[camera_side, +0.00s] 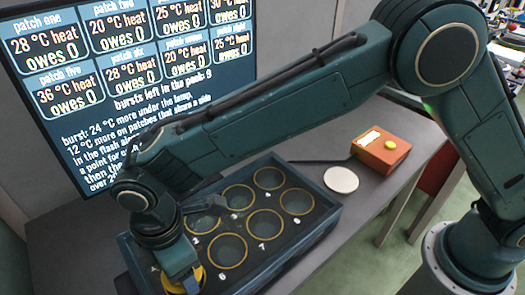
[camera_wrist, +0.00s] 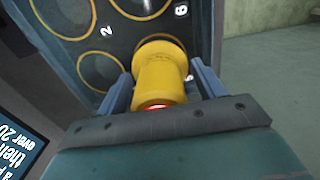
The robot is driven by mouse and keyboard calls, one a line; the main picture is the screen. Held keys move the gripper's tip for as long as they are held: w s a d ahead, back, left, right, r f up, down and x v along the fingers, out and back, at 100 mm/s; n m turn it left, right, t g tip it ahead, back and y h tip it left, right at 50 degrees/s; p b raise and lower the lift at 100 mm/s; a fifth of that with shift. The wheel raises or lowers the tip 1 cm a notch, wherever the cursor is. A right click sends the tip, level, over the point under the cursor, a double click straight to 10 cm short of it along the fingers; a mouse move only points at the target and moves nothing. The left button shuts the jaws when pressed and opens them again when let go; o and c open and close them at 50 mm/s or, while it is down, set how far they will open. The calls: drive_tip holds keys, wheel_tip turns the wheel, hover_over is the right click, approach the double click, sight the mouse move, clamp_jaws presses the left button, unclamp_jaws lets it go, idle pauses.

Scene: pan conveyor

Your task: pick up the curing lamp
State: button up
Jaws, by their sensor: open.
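The curing lamp looks to be the yellow cylinder (camera_wrist: 160,70) in the wrist view, with a flared far end and a red and white spot at its near end. My gripper (camera_wrist: 161,82) is open, with one finger on each side of the lamp. I cannot tell whether either finger touches it. In the side view, my gripper (camera_side: 182,276) is low at the tray's near left corner and hides most of the yellow lamp (camera_side: 203,274).
The dark tray (camera_side: 300,240) has several yellow-rimmed round wells with numbers. A screen (camera_side: 130,75) with patch readings stands behind.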

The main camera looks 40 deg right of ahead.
idle(0.3)
drive_tip(key=c, duration=1.3)
drive_tip(key=shift+r, duration=0.15)
wheel_tip(320, 180, up, 20)
drive_tip(key=shift+f, duration=0.1)
